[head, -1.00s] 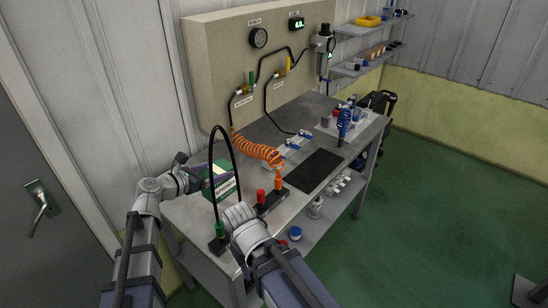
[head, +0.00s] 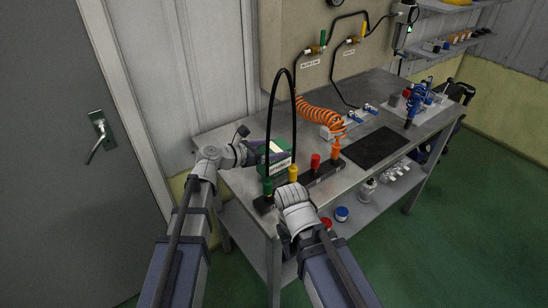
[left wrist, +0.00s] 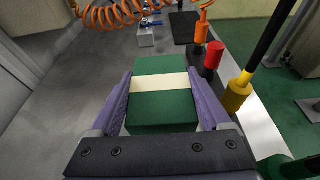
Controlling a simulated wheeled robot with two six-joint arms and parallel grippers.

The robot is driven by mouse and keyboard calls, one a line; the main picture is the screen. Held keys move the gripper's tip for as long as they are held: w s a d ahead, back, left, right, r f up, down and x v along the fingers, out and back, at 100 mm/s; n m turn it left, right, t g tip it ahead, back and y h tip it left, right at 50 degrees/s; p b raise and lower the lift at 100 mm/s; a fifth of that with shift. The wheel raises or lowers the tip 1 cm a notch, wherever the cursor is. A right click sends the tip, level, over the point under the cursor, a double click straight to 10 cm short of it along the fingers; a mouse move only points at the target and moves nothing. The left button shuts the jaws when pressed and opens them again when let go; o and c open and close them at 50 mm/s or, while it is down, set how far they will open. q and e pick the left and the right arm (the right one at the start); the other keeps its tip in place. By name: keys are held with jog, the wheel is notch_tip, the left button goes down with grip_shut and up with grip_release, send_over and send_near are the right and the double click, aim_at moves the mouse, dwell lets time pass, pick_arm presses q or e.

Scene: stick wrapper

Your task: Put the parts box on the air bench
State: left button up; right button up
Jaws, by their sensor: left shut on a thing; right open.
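The parts box is a green box with a white band (head: 281,166). My left gripper (head: 264,155) is shut on it, above the near left part of the grey air bench (head: 240,183). In the left wrist view the box (left wrist: 160,108) sits between the two purple fingers of the left gripper (left wrist: 163,105). I cannot tell whether its underside touches the bench top. My right gripper (head: 295,194) is low in front of the bench's front edge, open and holding nothing visible; its fingers are hard to make out.
A black hose (head: 270,110) arches in front of the box from a dark connector strip (head: 325,173) with coloured caps along the front edge. An orange coiled hose (head: 318,112) lies behind. A black mat (head: 374,147) is to the right. Bare bench top lies left of the coil.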

pick_arm(q)
jog(key=shift+f, duration=0.6)
pick_arm(e)
jog(key=shift+f, duration=0.6)
pick_arm(q)
jog(key=shift+f, duration=0.1)
pick_arm(e)
jog(key=shift+f, duration=0.1)
pick_arm(q)
jog(key=shift+f+b, duration=0.15)
jog(key=shift+b, duration=0.25)
jog(key=o, duration=1.4)
jog(key=shift+r+p, duration=0.35)
jog(key=shift+p, duration=0.05)
jog(key=p+v, duration=0.3)
jog(key=v, duration=0.9)
pick_arm(e)
notch_tip(320, 180, up, 4)
jog(key=shift+f, duration=0.1)
pick_arm(q)
jog(key=shift+f, duration=0.15)
pick_arm(e)
jog(key=shift+a, duration=0.1)
